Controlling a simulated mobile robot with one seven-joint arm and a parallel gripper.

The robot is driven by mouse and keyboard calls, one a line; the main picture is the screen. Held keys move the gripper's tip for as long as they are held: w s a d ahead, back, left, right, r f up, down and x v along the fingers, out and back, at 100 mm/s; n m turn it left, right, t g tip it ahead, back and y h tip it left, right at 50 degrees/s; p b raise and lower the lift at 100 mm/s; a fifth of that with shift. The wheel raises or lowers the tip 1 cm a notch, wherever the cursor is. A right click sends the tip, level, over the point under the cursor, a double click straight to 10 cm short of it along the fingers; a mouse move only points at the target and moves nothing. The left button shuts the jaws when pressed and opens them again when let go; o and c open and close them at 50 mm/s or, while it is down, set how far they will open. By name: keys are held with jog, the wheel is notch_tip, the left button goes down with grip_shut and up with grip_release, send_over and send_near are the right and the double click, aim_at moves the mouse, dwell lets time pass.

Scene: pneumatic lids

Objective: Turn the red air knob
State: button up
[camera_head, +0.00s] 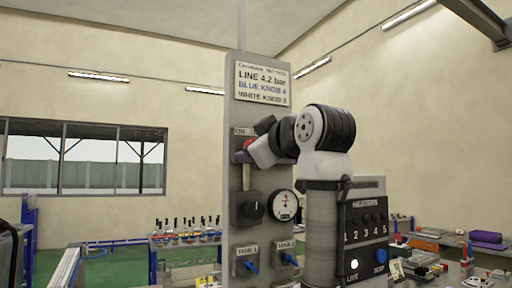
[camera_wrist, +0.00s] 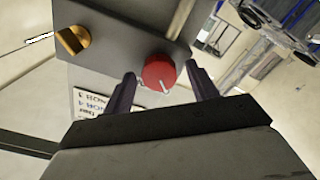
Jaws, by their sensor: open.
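The red air knob (camera_wrist: 159,72) is round with a white pointer line, on a grey panel (camera_wrist: 125,40) in the wrist view. My gripper (camera_wrist: 161,78) is open, with its two dark fingers on either side of the knob. Gaps show between the knob and both fingers; I cannot tell how far the tips are from the panel. In the head view a sliver of the red knob (camera_head: 248,144) shows on the upright panel (camera_head: 238,95), mostly hidden behind my gripper (camera_head: 246,157).
A brass-coloured fitting (camera_wrist: 73,40) sticks out of the same panel. A black heaters box (camera_head: 365,230) stands to the right. A sign (camera_head: 262,83) is above.

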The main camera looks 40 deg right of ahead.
jog(key=b+v, duration=0.4)
jog(key=v, duration=0.9)
jog(key=shift+s+a+b, duration=0.15)
jog(key=shift+s+b, duration=0.05)
jog(key=shift+b, duration=0.2)
